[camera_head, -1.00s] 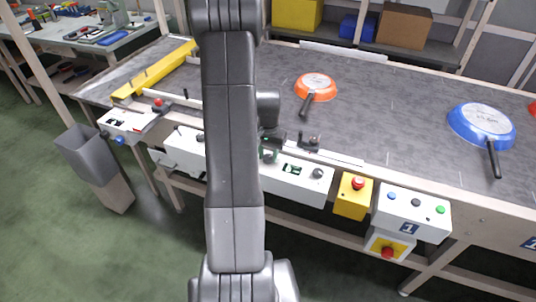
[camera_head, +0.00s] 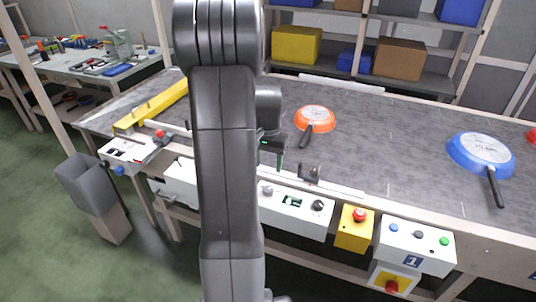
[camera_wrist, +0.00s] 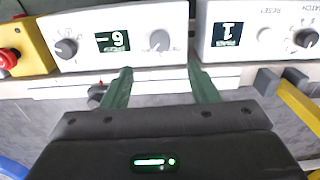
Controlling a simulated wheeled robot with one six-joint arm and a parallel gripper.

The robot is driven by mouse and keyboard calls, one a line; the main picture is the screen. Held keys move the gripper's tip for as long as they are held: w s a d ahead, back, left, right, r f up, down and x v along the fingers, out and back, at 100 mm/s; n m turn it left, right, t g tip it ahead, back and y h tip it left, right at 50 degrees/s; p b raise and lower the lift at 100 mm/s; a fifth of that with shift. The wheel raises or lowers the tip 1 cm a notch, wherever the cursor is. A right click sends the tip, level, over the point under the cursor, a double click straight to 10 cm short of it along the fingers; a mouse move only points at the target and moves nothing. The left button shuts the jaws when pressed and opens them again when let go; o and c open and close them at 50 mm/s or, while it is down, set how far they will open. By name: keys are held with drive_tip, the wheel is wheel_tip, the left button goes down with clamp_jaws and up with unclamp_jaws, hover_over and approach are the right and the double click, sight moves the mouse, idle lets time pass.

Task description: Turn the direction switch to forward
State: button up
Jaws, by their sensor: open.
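A white control box (camera_head: 300,218) on the conveyor's front edge carries a small lit display, a dark knob (camera_head: 318,205) at its right and a grey knob (camera_head: 266,190) at its left. In the wrist view the dark knob (camera_wrist: 65,48) and the grey knob (camera_wrist: 159,40) sit either side of the display. I cannot read which is the direction switch. My gripper (camera_wrist: 160,70) is open and empty, its green fingers apart, with the grey knob beyond the gap between them. In the head view my gripper (camera_head: 273,158) hangs above the belt edge behind the box, partly hidden by my arm.
A yellow box with a red button (camera_head: 359,214) and a white button panel (camera_head: 415,240) stand to the right. An orange pan (camera_head: 314,113) and a blue pan (camera_head: 480,150) lie on the belt. A second display box (camera_wrist: 232,38) adjoins in the wrist view.

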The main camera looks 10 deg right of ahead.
sight(268, 188)
drive_tip(key=shift+r, duration=1.65)
wheel_tip(268, 188, down, 14)
drive_tip(key=shift+f, duration=0.1)
drive_tip(key=shift+r+n+p, duration=0.2)
drive_tip(key=shift+n+p, duration=0.2)
drive_tip(key=shift+f, duration=0.1)
